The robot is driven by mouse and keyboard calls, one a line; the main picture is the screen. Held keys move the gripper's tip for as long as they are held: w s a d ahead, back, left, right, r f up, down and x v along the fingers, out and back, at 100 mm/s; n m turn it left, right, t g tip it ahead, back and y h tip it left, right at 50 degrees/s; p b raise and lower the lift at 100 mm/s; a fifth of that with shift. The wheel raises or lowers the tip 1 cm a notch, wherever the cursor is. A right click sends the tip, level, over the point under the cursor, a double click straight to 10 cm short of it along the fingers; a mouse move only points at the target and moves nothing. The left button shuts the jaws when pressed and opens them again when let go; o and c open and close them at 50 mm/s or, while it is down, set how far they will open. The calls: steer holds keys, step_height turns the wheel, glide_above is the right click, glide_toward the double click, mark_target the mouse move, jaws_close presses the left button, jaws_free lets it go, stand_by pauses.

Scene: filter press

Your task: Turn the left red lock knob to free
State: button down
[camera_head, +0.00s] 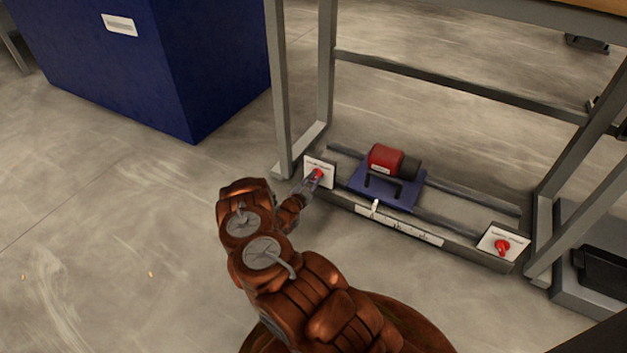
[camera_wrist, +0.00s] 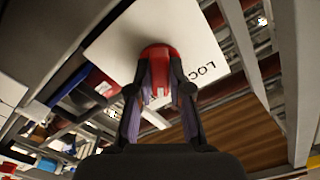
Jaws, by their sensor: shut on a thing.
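The left red lock knob (camera_head: 318,173) sits on a white label plate (camera_head: 320,165) at the left end of the low rail frame. In the wrist view the knob (camera_wrist: 158,56) is between the fingertips of my gripper (camera_wrist: 159,90), in front of the white plate (camera_wrist: 185,30) with partly readable lettering "LOC". My gripper (camera_head: 311,183) is shut on the knob in the head view too. The knob's pointing direction is partly hidden by the fingers. The right red lock knob (camera_head: 502,247) is on its own white plate at the right end.
A blue carriage (camera_head: 388,188) with a red and black motor (camera_head: 392,160) sits on the rails between the knobs. Grey frame legs (camera_head: 281,90) rise just behind the left knob. A blue cabinet (camera_head: 170,60) stands upper left. Floor on the left is clear.

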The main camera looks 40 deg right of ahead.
steer(key=shift+d, duration=0.1)
stand_by(0.4)
steer(key=c, duration=1.1)
jaws_free()
steer(key=shift+s+a, duration=0.15)
steer(key=shift+a, duration=0.45)
steer(key=v, duration=1.1)
